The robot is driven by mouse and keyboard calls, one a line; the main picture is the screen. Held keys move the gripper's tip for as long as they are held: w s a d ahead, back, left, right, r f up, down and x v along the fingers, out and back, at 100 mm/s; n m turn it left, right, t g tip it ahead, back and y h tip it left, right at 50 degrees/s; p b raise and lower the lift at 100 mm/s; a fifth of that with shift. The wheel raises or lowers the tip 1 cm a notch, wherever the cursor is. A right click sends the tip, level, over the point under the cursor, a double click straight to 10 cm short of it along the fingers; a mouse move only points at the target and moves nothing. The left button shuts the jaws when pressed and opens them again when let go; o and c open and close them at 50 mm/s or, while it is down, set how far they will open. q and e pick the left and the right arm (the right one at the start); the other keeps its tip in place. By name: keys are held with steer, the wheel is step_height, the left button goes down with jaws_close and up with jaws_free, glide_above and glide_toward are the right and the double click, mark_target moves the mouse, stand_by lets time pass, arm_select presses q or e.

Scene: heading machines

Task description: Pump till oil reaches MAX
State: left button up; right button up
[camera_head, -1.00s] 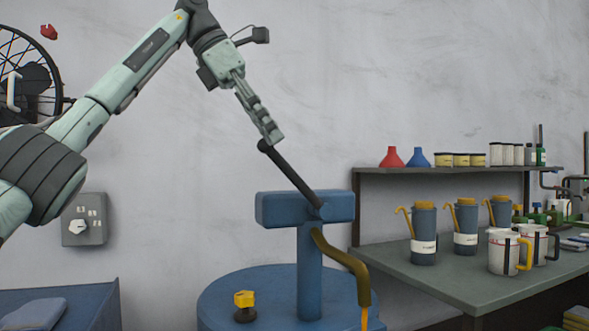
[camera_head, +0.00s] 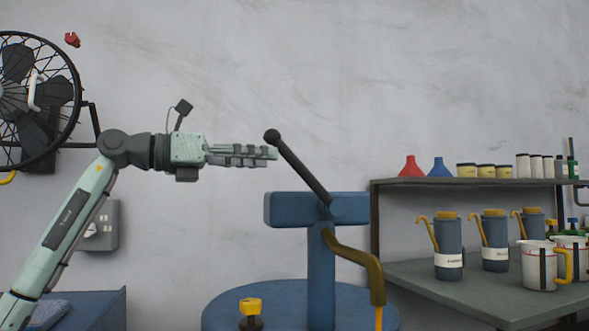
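The blue pump head (camera_head: 316,209) sits on a post above a round blue drum (camera_head: 270,302). Its black lever (camera_head: 303,170) slants up to the left and ends in a round knob. A curved brass spout (camera_head: 356,258) hangs at the front right, with a thin yellow-orange oil stream (camera_head: 379,318) below its mouth, cut by the frame's bottom edge. My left gripper (camera_head: 276,154) points right, level, its fingers close together. Its tips are just left of the lever, below the knob; I cannot tell if they touch. The oil level and MAX mark are not visible. My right gripper is not in view.
A yellow-topped cap (camera_head: 250,307) stands on the drum. A bench (camera_head: 475,293) at right holds oil cans (camera_head: 447,248) and measuring jugs (camera_head: 540,268); the shelf above holds funnels. A caged fan (camera_head: 35,100) is on the left wall.

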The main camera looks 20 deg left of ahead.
mark_target(285, 158)
arm_select(q)
steer(key=x, duration=0.5)
steer(key=shift+d+r+p, duration=0.1)
steer(key=shift+d+p, duration=0.2)
steer(key=shift+x, duration=0.85)
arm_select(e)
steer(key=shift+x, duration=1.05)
arm_select(q)
steer(key=shift+c, duration=0.3)
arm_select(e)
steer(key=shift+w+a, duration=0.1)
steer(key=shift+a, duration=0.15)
arm_select(q)
jaws_close()
